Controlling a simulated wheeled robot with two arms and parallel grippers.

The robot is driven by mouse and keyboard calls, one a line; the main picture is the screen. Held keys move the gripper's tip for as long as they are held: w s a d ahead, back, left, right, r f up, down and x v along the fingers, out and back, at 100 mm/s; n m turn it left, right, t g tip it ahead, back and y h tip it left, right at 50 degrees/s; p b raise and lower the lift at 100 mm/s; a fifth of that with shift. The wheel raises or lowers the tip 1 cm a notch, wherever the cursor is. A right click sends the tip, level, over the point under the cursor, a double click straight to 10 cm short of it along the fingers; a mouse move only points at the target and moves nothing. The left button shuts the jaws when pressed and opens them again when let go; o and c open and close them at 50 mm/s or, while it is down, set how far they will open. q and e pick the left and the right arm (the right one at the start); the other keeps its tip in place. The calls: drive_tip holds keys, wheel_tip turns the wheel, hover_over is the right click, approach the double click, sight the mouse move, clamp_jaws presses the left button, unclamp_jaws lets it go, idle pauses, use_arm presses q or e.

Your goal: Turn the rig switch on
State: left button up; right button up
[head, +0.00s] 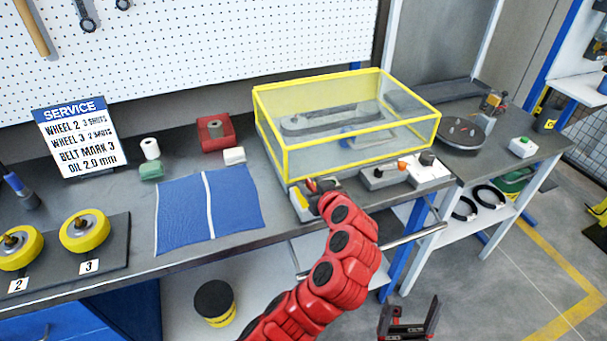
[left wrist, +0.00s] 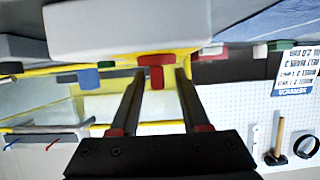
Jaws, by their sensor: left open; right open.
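A red T-shaped lever (left wrist: 155,68), seemingly the rig switch, stands out from a yellow plate in the left wrist view. My left gripper (left wrist: 159,80) is open, with its two dark fingers on either side of the lever; I cannot tell whether they touch it. In the head view, my left gripper (head: 320,188) is at the small yellow and grey switch box (head: 303,205) at the bench's front edge and partly hides it. My right gripper (head: 408,318) is open and empty, low in front of the bench.
A yellow-framed clear cover (head: 345,110) stands behind the switch box. A grey control box with an orange knob (head: 402,165) sits to its right. A blue mat (head: 235,200) and yellow wheels (head: 85,232) lie to the left. A metal rail (head: 405,236) runs along the front.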

use_arm(q)
drive_tip(key=shift+d, duration=0.1)
drive_tip(key=shift+c, duration=0.4)
clamp_jaws()
